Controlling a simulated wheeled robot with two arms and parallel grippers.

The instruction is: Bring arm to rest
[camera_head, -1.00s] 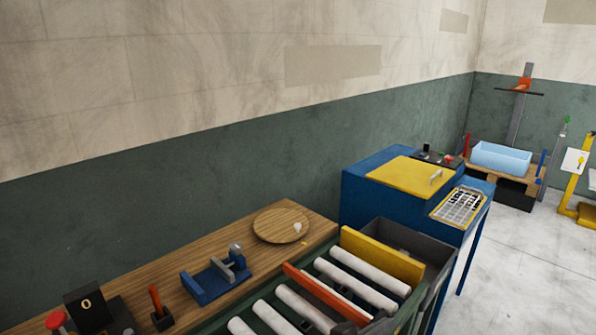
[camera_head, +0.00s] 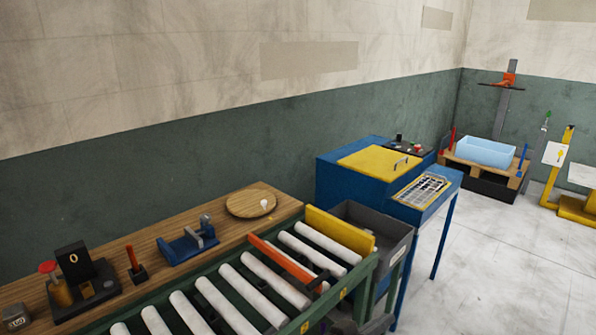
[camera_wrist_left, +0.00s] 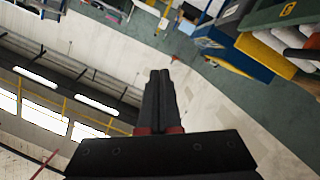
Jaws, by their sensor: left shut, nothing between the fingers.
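My left gripper (camera_wrist_left: 160,75) shows in the left wrist view with its two dark fingers together and nothing between them. It points away from the camera into open space, and nothing touches the fingers. The wrist view is strongly tilted, with the machines at the upper right and ceiling lights at the left. In the head view I cannot clearly make out the left gripper. My right gripper does not show in either view.
A roller conveyor (camera_head: 236,303) runs beside a wooden bench (camera_head: 108,265). A dark grey bin (camera_head: 393,243) stands at its far end. Behind is a blue machine (camera_head: 335,190) with a yellow lid (camera_head: 372,160). Clear floor (camera_head: 490,280) lies to the right.

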